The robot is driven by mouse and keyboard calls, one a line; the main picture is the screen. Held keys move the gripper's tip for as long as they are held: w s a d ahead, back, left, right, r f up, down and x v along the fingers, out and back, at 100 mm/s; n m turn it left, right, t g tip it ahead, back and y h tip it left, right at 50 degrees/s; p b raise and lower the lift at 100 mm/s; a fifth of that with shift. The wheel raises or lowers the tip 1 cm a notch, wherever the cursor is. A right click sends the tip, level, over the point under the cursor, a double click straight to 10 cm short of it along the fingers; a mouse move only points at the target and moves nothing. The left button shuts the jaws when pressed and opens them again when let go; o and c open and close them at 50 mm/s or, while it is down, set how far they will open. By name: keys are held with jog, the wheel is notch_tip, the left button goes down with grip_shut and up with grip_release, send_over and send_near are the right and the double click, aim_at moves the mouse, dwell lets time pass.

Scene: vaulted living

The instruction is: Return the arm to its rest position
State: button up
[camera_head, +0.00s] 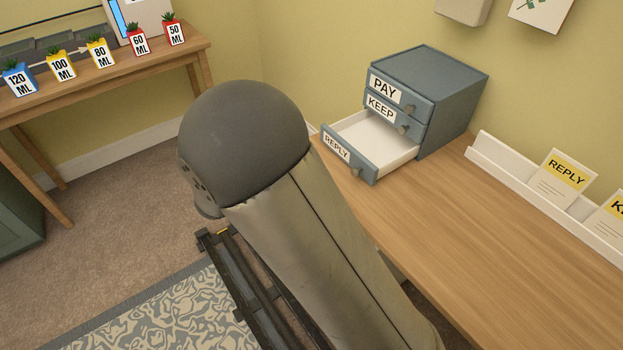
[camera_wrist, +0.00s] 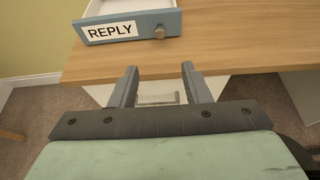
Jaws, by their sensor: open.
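My gripper (camera_wrist: 160,84) shows in the wrist view with its two fingers apart and nothing between them. It is in front of the desk's edge, below the open drawer labelled REPLY (camera_wrist: 130,27). In the head view my arm fills the middle and hides my gripper. The REPLY drawer (camera_head: 350,158) is pulled out there and its visible inside is empty. It belongs to a blue-grey drawer unit (camera_head: 452,95) on the wooden desk (camera_head: 470,245). The drawers labelled PAY (camera_head: 400,93) and KEEP (camera_head: 393,114) above it are shut.
A white letter rack (camera_head: 520,180) along the wall holds a REPLY card (camera_head: 562,182) and another card, partly cut off. A wooden side table (camera_head: 120,85) at the upper left bears several small labelled plant pots. A patterned rug (camera_head: 160,315) lies on the carpet. The desk's front middle is clear.

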dwell(0.5)
jog(key=s+d+r+m+g+y+p, duration=0.35)
jog(key=s+d+r+m+g, duration=0.3)
jog(key=s+d+m, duration=0.45)
jog(key=s+r+m+y+p, duration=0.2)
jog(key=s+r+m+y, duration=0.2)
jog(key=s+m+y, duration=0.4)
jog(key=s+m, duration=0.2)
jog(key=m, duration=0.2)
jog(key=shift+s+d+r+m, duration=0.3)
jog(key=shift+d+r+m, duration=0.1)
